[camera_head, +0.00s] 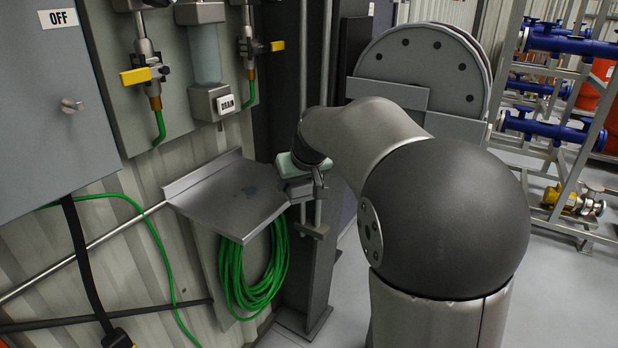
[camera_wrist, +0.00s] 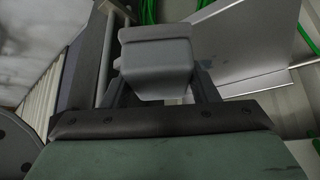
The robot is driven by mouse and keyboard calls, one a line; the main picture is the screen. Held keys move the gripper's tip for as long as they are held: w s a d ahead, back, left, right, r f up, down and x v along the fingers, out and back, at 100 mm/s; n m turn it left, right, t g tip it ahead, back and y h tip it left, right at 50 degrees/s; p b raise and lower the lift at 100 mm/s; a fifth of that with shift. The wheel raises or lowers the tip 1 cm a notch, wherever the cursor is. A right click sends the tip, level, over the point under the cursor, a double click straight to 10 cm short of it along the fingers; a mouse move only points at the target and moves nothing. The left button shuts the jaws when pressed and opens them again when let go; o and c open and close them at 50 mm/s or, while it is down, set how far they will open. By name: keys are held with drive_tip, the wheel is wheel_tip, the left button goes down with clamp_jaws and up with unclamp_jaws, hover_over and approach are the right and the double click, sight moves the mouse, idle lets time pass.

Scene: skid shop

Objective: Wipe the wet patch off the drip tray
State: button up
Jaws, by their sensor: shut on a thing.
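The drip tray (camera_head: 205,200) is a grey metal shelf with a raised back edge on the wall, left of my arm. A small dark bluish wet patch (camera_head: 248,190) shows on its top, right of the middle. My gripper (camera_head: 302,182) is just beyond the tray's right edge. In the wrist view its two fingers are shut on a grey block (camera_wrist: 155,55), likely the wiper. A grey metal sheet, probably the tray (camera_wrist: 230,40), shows at upper right there. The block's underside is hidden, and I cannot tell whether it touches the tray.
A coiled green hose (camera_head: 255,280) hangs under the tray. A dark upright post (camera_head: 308,270) stands close by my gripper. Above the tray are a drain sight glass (camera_head: 205,55) and yellow-handled valves (camera_head: 136,76). A grey cabinet (camera_head: 45,120) is at left. Space above the tray is clear.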

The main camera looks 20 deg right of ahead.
drive_tip(key=shift+w+a+f+p, duration=0.35)
drive_tip(key=shift+w+a+f, duration=0.1)
drive_tip(key=shift+w+a, duration=0.8)
drive_tip(key=shift+w+a+f+p, duration=0.35)
drive_tip(key=shift+w+a+f, duration=0.15)
drive_tip(key=shift+w+a, duration=0.8)
drive_tip(key=shift+w+a+f+p, duration=0.35)
drive_tip(key=shift+w+a+f, duration=0.1)
drive_tip(key=shift+w+a, duration=0.8)
drive_tip(key=shift+w+d, duration=0.15)
